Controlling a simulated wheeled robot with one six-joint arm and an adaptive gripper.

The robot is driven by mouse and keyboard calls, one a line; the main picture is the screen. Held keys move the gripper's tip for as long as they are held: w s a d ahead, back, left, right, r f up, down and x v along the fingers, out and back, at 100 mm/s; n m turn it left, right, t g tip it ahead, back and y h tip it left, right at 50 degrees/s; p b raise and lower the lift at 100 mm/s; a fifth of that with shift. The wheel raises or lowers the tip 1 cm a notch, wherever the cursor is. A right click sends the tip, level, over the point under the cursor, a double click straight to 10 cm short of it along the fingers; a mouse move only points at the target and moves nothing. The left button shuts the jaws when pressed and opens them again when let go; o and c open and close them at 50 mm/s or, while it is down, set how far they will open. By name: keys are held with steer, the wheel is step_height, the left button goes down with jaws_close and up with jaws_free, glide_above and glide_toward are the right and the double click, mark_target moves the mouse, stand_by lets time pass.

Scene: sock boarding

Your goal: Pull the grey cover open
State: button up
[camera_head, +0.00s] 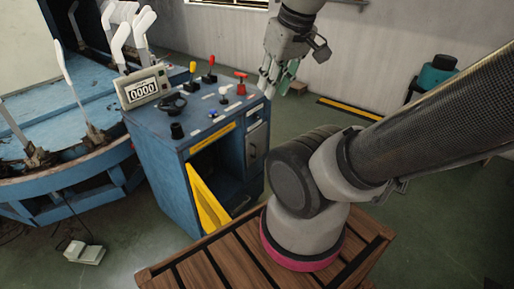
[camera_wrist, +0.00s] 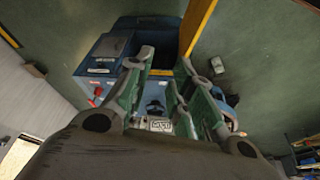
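The grey cover (camera_head: 257,147) is a flat upright panel on the right part of the blue control cabinet's front and looks shut. In the wrist view, the grey cover (camera_wrist: 109,46) shows to the left of the fingers. My gripper (camera_head: 274,86) is above the cabinet's right edge, higher than the cover and apart from it, pointing down. In the wrist view, my gripper (camera_wrist: 166,60) has its green-padded fingers spread with nothing between them.
The blue cabinet (camera_head: 160,155) carries levers, knobs and a counter display (camera_head: 143,90) on top. A yellow door (camera_head: 207,200) stands open at its front, beside the cover. A wooden slatted platform (camera_head: 215,262) is in front. A blue machine (camera_head: 60,165) stands left.

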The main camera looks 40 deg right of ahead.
steer(key=w+d+f+m+g, duration=0.15)
steer(key=w+d+f, duration=0.25)
steer(key=d+f, duration=0.5)
steer(key=w+d+f+g, duration=0.3)
steer(key=d+f, duration=0.1)
steer(key=f, duration=0.8)
steer(key=w+d+f+m+g, duration=0.15)
steer(key=w+d+f, duration=0.25)
steer(key=d+f, duration=0.5)
steer(key=n+t+y, duration=0.1)
steer(key=n+t, duration=0.3)
steer(key=t, duration=1.6)
glide_toward(256, 156)
steer(key=w+r, duration=0.3)
steer(key=shift+w+a, duration=0.15)
steer(key=shift+w, duration=3.6)
